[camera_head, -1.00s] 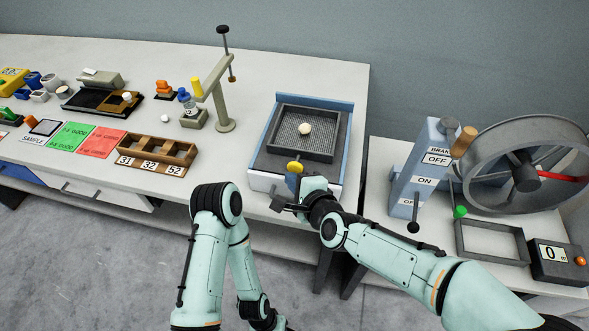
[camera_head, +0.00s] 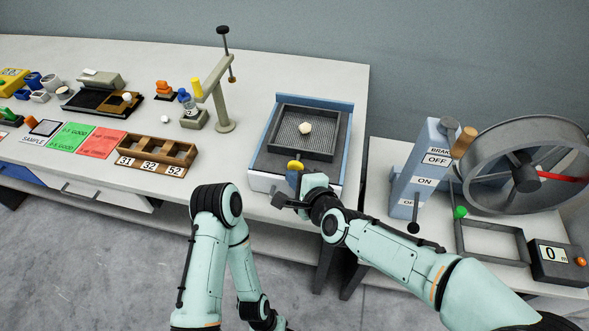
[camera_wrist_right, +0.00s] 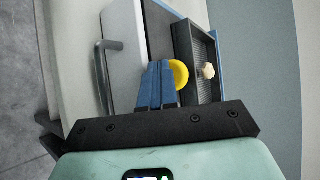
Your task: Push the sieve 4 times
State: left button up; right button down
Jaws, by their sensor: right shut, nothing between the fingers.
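The sieve (camera_head: 299,153) is a dark square frame with a mesh floor, set in a blue-sided stand on the bench. A pale cream lump (camera_head: 305,128) lies on its mesh. A yellow round knob (camera_head: 295,164) is at the sieve's near side. My right gripper (camera_head: 293,178) is shut and empty, with its blue fingertips at the knob. In the right wrist view the shut fingers (camera_wrist_right: 157,83) lie right beside the yellow knob (camera_wrist_right: 181,74); whether they touch it I cannot tell. My left arm is folded in front of the bench, its gripper out of sight.
Left of the stand are a wooden tray (camera_head: 157,153) with numbered slots, green and red mats, and a post with an arm (camera_head: 222,110). On the right table are a lever box (camera_head: 422,165), a large wheel (camera_head: 530,165) and a counter (camera_head: 557,262).

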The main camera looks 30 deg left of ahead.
jog(key=shift+w+a, duration=0.25)
jog(key=shift+w, duration=0.95)
dwell(0.9)
pick_arm(q)
jog(key=shift+s+f+b, duration=0.15)
jog(key=shift+f+b, duration=0.4)
pick_arm(e)
jog(key=s, duration=0.2)
jog(key=s+d, duration=0.1)
jog(key=s, duration=0.1)
dwell(0.4)
pick_arm(q)
jog(key=shift+f+b, duration=0.3)
pick_arm(e)
jog(key=shift+s+d, duration=0.2)
jog(key=shift+s, duration=0.6)
jog(key=shift+s+d, duration=0.15)
jog(key=shift+s, duration=0.65)
jog(key=shift+s+d, duration=0.2)
jog(key=shift+s, duration=0.6)
pick_arm(q)
grip_shut()
